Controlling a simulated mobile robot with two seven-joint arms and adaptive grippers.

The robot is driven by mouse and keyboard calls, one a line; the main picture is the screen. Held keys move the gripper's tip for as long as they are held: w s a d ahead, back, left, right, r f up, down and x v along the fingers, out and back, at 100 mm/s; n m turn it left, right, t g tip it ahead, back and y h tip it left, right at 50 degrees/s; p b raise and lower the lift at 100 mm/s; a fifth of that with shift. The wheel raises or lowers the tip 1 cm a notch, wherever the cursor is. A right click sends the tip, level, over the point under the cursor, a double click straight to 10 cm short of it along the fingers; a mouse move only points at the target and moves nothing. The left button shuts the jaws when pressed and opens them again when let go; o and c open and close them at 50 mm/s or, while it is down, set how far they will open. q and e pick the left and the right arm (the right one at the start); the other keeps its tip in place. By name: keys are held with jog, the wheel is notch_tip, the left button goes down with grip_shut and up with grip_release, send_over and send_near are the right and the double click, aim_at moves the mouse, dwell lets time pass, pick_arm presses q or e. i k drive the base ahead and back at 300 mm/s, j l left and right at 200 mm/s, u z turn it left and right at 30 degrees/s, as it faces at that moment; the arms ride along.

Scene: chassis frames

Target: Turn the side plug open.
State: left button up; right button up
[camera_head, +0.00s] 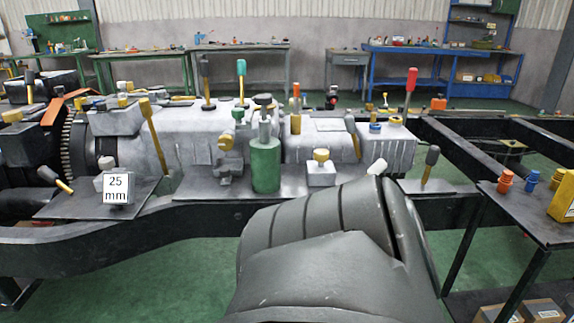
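A grey gearbox-like housing (190,140) lies across the chassis frame in the middle of the view. A yellow-ended fitting (225,142) sticks out of its near side, left of a green cylinder (265,165). It may be the side plug, but I cannot tell for sure, nor whether it is turned open. A grey valve-like fitting (229,172) sits just below it. Neither of my grippers shows. A large dark grey link of my own arm fills the bottom middle and hides part of the frame rail and floor.
Several levers with coloured knobs, such as a red one (411,80), stand up from the chassis. A "25 mm" block (116,188) sits on a left plate. A side table (540,218) with small orange and blue parts is at right. Green floor shows below.

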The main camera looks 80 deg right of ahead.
aim_at(225, 142)
jog(key=z, duration=2.35)
